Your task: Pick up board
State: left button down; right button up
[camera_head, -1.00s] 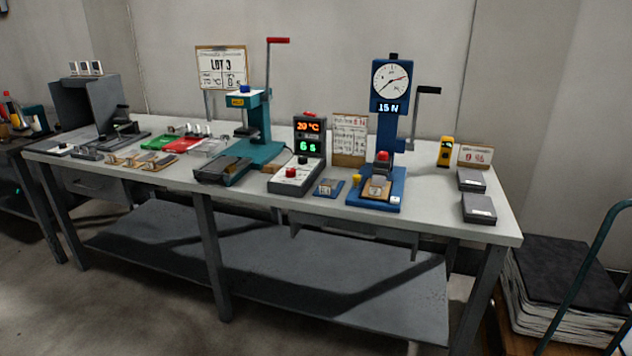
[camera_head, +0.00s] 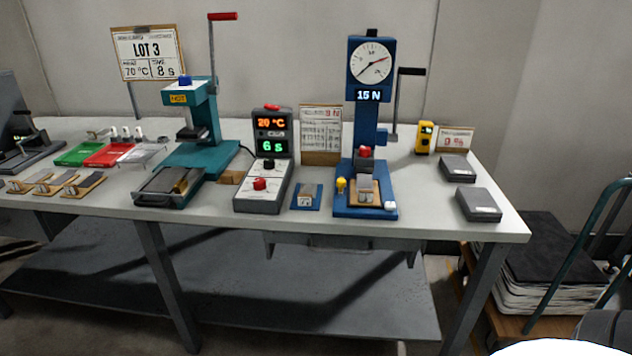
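Several small wooden boards (camera_head: 84,187) lie in a row at the front left of the bench, with small grey pieces on them. Another small wooden board (camera_head: 356,198) sits on the base of the blue gauge stand (camera_head: 361,139), with a grey block on it under a red-topped part. I cannot tell which of these is the task's board. Neither of my grippers shows; a white and dark grey rounded part at the bottom right corner looks like my own arm.
The long white bench (camera_head: 420,215) also holds a teal press (camera_head: 203,135), a control box (camera_head: 262,190) reading 20 °C and 6 s, coloured trays (camera_head: 108,155) and dark grey boxes (camera_head: 478,205). A cart with stacked sheets (camera_head: 545,262) stands at the right.

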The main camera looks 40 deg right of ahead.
aim_at(365, 192)
jog(key=z, duration=0.6)
jog(key=i, duration=0.95)
jog(key=z, duration=1.05)
